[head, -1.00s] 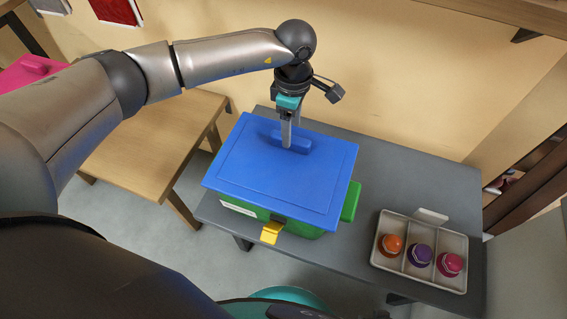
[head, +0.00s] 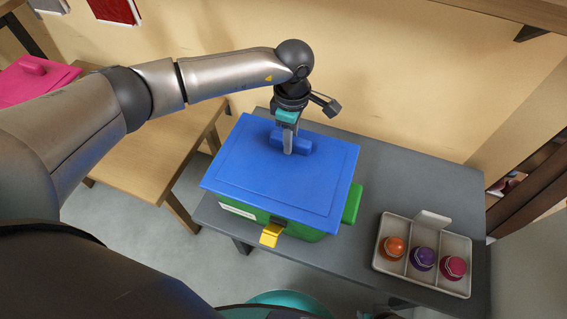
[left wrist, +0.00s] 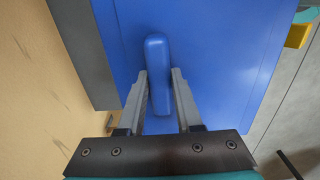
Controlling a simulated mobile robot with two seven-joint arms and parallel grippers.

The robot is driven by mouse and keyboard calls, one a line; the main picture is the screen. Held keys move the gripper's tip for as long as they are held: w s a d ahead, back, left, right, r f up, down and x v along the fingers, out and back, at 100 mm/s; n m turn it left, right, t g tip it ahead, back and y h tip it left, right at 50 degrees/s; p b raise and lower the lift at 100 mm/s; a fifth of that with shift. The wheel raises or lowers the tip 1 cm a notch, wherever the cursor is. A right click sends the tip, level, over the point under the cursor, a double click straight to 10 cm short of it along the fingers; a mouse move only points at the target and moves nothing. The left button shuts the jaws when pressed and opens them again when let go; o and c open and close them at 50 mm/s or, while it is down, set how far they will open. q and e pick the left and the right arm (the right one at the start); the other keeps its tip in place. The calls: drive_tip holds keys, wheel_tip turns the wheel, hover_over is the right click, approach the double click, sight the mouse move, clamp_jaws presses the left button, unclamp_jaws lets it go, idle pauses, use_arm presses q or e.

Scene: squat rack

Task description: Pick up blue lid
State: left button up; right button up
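The blue lid (head: 270,180) lies flat on the green box (head: 351,204) on the grey table, with a raised bar handle (head: 303,146) near its far edge. My left gripper (head: 288,152) points down at this handle. In the left wrist view, the two fingers of my left gripper (left wrist: 159,85) stand on either side of the handle (left wrist: 157,60), with narrow gaps beside its near end. The fingers look open around it. My right gripper is not in view.
A yellow latch (head: 271,235) sits on the box's front. A tray (head: 402,262) with orange, purple and pink capped items stands to the right on the grey table (head: 400,170). A wooden table (head: 150,150) with a pink lid (head: 35,85) is at left; the wall is close behind.

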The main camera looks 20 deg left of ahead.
use_arm(q)
clamp_jaws()
drive_tip(key=shift+r, duration=0.2)
idle(0.3)
